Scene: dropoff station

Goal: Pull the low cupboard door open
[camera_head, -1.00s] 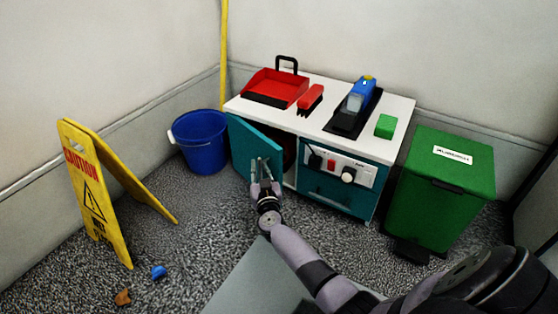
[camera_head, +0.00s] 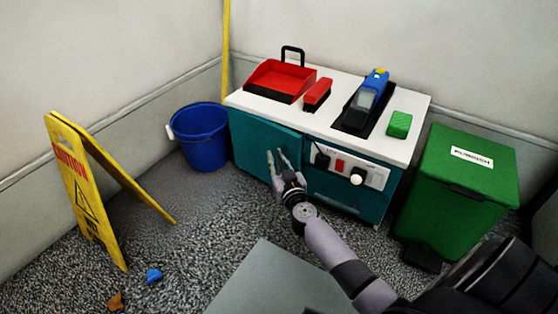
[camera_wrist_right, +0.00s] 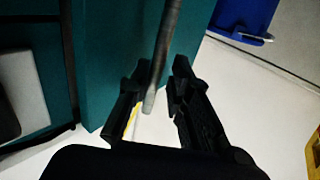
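The low cupboard door (camera_head: 255,140) is a teal panel at the left of the white-topped cabinet (camera_head: 330,122). It looks shut or nearly shut; I cannot tell if a small gap remains. My right gripper (camera_head: 277,156) is in front of the door, near its right side. In the right wrist view, the grey bar handle (camera_wrist_right: 168,40) runs between the fingers of my right gripper (camera_wrist_right: 160,95). The fingers are apart, with the bar close to the left finger and a gap to the right one. My left gripper is not in view.
A blue bucket (camera_head: 203,138) stands left of the cabinet. A yellow caution sign (camera_head: 85,200) stands further left. A green bin (camera_head: 460,200) is at the right. A blue scrap (camera_head: 154,276) and a brown scrap (camera_head: 115,300) lie on the floor.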

